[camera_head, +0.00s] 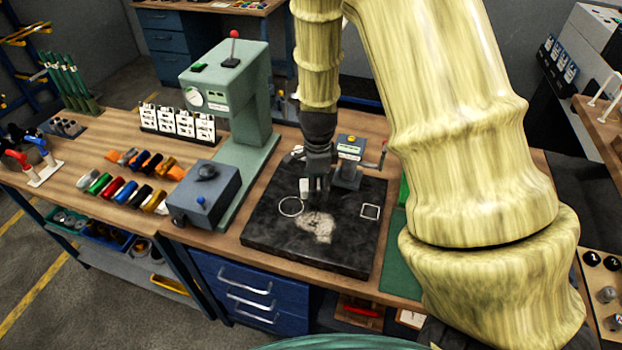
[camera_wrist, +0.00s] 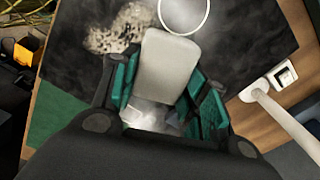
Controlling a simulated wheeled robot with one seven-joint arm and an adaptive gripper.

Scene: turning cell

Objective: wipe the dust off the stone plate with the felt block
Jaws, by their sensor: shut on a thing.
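The dark stone plate (camera_head: 345,255) lies on the workbench and bears a pale, speckled dust patch (camera_head: 318,226); the dust also shows at the upper left in the wrist view (camera_wrist: 118,32). My gripper (camera_head: 318,183) is over the far part of the plate, beyond the dust in the head view. It is shut on the pale felt block (camera_wrist: 166,65), which sits between the green finger pads. The block's whitish end shows beside my fingers in the head view (camera_head: 304,186). Whether the block touches the plate I cannot tell.
A white ring outline (camera_head: 291,206) and a white square outline (camera_head: 370,211) mark the plate. A green press (camera_head: 250,130) and a grey-blue box (camera_head: 205,193) stand to its left. A small grey device (camera_head: 349,160) stands close behind my gripper.

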